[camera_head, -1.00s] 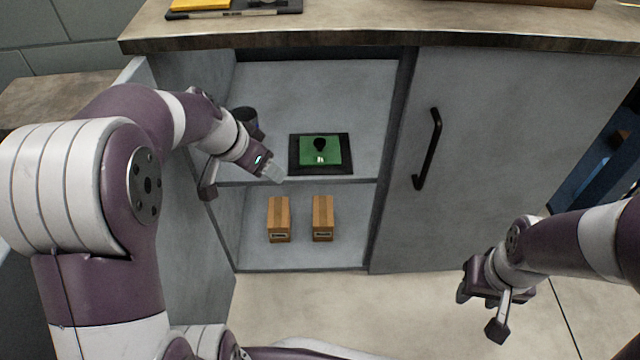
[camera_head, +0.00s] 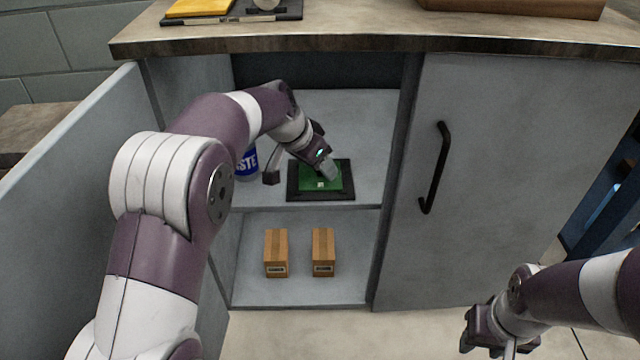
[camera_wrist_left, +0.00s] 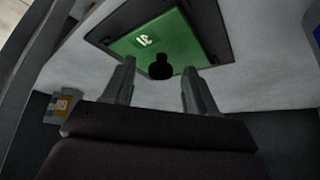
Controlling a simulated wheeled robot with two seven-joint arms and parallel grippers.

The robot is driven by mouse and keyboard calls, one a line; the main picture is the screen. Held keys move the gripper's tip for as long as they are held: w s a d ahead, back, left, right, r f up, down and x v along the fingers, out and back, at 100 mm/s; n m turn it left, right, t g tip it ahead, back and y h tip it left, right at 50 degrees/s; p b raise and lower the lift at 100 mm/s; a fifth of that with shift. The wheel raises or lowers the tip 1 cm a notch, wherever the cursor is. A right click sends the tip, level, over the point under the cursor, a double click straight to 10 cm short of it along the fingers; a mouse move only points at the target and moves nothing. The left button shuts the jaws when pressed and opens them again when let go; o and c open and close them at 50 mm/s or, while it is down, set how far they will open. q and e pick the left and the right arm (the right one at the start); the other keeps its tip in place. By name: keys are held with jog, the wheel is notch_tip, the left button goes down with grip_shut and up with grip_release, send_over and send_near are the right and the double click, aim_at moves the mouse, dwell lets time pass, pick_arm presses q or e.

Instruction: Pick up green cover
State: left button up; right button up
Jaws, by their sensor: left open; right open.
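The green cover (camera_head: 322,184) lies in a black frame or tray (camera_head: 320,195) on the upper shelf of the open cabinet. It has a black knob and a small pale label. In the left wrist view the green cover (camera_wrist_left: 185,46) is ahead of the fingers, with the knob between the two fingertips in the picture. My left gripper (camera_head: 330,172) is over the cover, open and empty; its fingers also show in the left wrist view (camera_wrist_left: 157,75). In the head view it hides the knob. My right gripper (camera_head: 492,340) is low at the right, away from the cabinet.
Two brown boxes (camera_head: 276,252) (camera_head: 323,251) stand on the lower shelf. A blue and white container marked "STE" (camera_head: 247,164) stands left of the cover, behind my left arm. The right cabinet door (camera_head: 510,180) is closed; the left door (camera_head: 75,200) is open.

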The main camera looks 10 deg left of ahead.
pick_arm(q)
grip_shut()
